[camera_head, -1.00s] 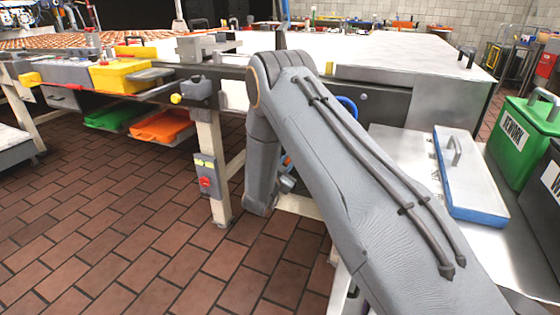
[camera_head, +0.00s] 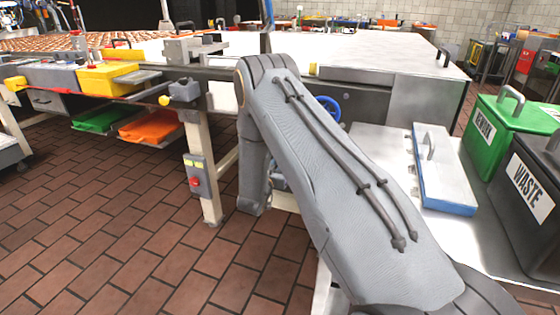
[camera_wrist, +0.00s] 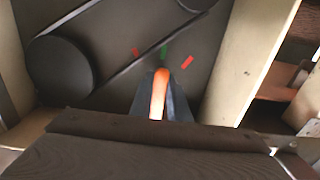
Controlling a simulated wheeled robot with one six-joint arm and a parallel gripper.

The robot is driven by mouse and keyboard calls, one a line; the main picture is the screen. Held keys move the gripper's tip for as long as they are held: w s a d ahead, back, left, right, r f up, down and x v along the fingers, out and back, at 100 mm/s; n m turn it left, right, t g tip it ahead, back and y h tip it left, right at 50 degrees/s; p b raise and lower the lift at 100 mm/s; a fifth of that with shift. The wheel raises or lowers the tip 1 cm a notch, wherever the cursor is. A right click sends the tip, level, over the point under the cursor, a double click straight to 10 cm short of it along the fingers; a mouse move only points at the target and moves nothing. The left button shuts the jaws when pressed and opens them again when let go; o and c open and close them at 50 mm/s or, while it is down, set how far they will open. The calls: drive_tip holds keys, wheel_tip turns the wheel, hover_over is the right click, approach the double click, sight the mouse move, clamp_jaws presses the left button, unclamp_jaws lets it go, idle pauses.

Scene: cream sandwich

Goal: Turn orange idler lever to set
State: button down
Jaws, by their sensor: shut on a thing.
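The orange idler lever (camera_wrist: 158,92) shows in the wrist view, upright in the picture between the dark fingers of my gripper (camera_wrist: 160,102). My gripper is shut on it. The lever's upper end is just below a green mark (camera_wrist: 164,51) on the grey panel, pointing close to it. A red mark (camera_wrist: 187,62) is to the right of the green one, and another red mark (camera_wrist: 135,51) is to the left. The lever's lower part is hidden by my gripper. In the head view my arm hides the gripper and lever.
A dark roller (camera_wrist: 60,70) and a belt lie left of the lever in the wrist view. A pale frame post (camera_wrist: 248,60) stands close on the right. In the head view, a green bin (camera_head: 502,130) and a black waste bin (camera_head: 530,185) stand right; brick floor (camera_head: 110,220) is clear at left.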

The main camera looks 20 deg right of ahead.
drive_tip(key=c, duration=1.7)
unclamp_jaws()
drive_tip(key=v, duration=0.7)
drive_tip(key=shift+s+a+p, duration=0.25)
drive_tip(key=shift+s+p, duration=0.05)
drive_tip(key=shift+p, duration=0.05)
